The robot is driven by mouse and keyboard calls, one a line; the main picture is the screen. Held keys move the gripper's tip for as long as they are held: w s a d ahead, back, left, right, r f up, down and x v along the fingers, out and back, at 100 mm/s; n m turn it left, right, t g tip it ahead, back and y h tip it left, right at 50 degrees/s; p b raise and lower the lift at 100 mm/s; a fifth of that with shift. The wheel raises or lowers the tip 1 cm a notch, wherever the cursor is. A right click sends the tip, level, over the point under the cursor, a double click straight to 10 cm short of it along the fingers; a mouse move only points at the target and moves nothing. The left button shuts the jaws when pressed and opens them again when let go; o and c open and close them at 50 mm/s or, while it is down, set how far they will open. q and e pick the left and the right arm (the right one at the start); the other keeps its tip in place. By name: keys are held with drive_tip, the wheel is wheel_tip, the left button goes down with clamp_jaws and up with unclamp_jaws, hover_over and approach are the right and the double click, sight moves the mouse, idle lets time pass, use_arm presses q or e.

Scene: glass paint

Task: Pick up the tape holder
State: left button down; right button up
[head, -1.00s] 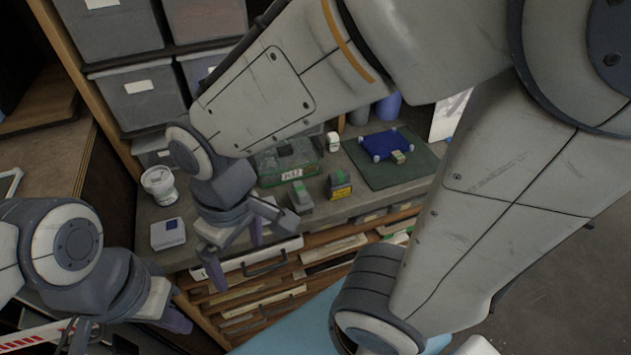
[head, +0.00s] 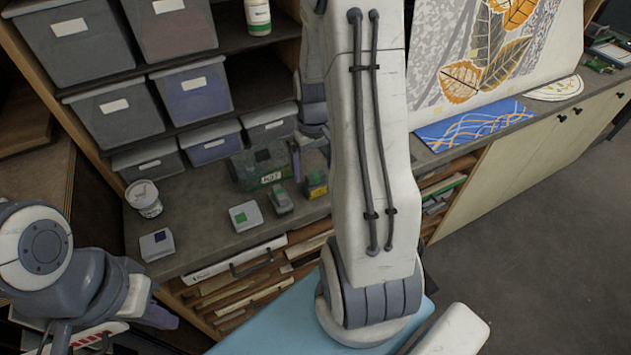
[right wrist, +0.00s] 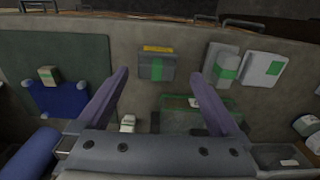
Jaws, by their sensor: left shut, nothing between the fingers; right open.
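I cannot tell for sure which small item is the tape holder. A dark, yellow-edged block with a green patch (head: 316,185) stands on the counter; in the right wrist view this block (right wrist: 157,67) lies between and beyond the fingertips. A grey, green-topped piece (head: 280,202) is beside it, also in the right wrist view (right wrist: 222,68). A small white item (right wrist: 127,123) shows by the left finger there. My right gripper (right wrist: 160,76) is open and empty above the counter; my arm partly hides it in the head view. My left gripper (head: 152,316) is shut and empty at lower left.
White boxes with a green patch (head: 245,216) and a blue patch (head: 157,244) sit on the counter (head: 200,215). A green-edged glass container (head: 250,172) and a white jar (head: 144,198) stand behind. A blue stand (right wrist: 58,98) rests on a green mat (right wrist: 85,55). Drawers and bins surround the counter.

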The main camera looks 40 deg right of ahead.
sight(316, 174)
drive_tip(key=f, duration=0.1)
drive_tip(key=f+p, duration=0.1)
drive_tip(key=f, duration=0.1)
drive_tip(key=f+p, duration=0.1)
drive_tip(key=f, duration=0.1)
drive_tip(key=shift+s+d, duration=0.1)
drive_tip(key=shift+d, duration=0.15)
drive_tip(key=shift+f, duration=0.6)
drive_tip(key=c, duration=1.4)
drive_tip(key=shift+r, duration=0.1)
drive_tip(key=shift+r, duration=0.45)
wheel_tip(316, 174, up, 2)
drive_tip(key=shift+r+b, duration=0.25)
drive_tip(key=shift+b, duration=0.45)
drive_tip(key=shift+s+d+r+b, duration=0.3)
drive_tip(key=shift+s+r+b, duration=0.2)
drive_tip(key=shift+s+r, duration=1.1)
drive_tip(key=shift+s+d+r+b, duration=0.25)
drive_tip(key=shift+s+r+b, duration=0.45)
drive_tip(key=shift+s, duration=1.55)
drive_tip(key=shift+s+d+r+b, duration=0.3)
drive_tip(key=shift+s+r, duration=1.15)
drive_tip(key=shift+s, duration=0.45)
